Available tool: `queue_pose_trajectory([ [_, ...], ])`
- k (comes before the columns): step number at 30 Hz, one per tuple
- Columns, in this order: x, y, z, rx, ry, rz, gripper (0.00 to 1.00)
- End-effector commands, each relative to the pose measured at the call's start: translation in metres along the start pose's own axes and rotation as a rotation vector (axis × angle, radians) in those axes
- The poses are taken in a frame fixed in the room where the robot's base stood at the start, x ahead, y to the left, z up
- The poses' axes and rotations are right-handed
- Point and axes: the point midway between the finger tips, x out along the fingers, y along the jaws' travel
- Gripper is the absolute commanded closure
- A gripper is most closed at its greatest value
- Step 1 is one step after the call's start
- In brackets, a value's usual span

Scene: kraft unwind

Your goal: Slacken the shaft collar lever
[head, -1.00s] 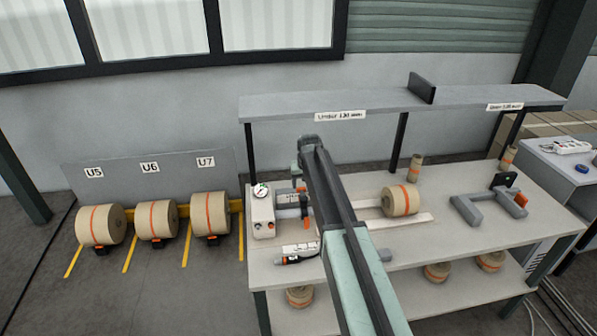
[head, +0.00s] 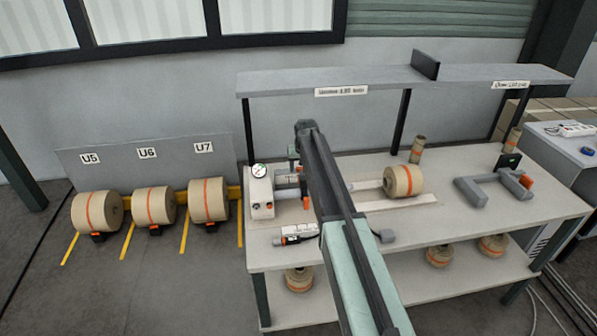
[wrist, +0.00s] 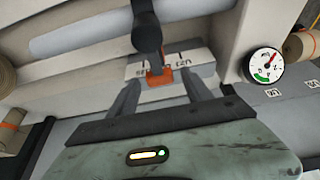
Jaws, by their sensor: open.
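In the wrist view a black lever arm (wrist: 147,32) with an orange end (wrist: 160,77) reaches down from the top; it looks like the shaft collar lever. My gripper (wrist: 163,84) is open, with one finger on each side of the orange end. I cannot tell whether either finger touches it. In the head view the grey shaft (head: 287,194) sticks out of the white gauge unit (head: 261,196). A small orange part (head: 306,203) shows beside my arm, which hides most of the collar area and my gripper.
A kraft roll (head: 403,180) lies on the bench (head: 430,225). The gauge (wrist: 263,64) is right of my fingers. A shelf (head: 385,80) spans above.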

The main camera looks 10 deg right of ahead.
Motion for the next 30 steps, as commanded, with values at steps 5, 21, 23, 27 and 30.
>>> queue_pose_trajectory([
  [5, -0.0013, -0.0005, -0.0002, 0.0, 0.0, 0.0, 0.67],
  [21, -0.0013, -0.0013, -0.0001, -0.001, 0.0, 0.0, 1.0],
  [23, -0.0012, -0.0014, -0.0001, -0.001, 0.0, 0.0, 1.0],
  [27, -0.0012, -0.0016, -0.0001, -0.001, 0.0, 0.0, 1.0],
  [30, -0.0012, -0.0017, 0.0, -0.001, 0.0, 0.0, 1.0],
])
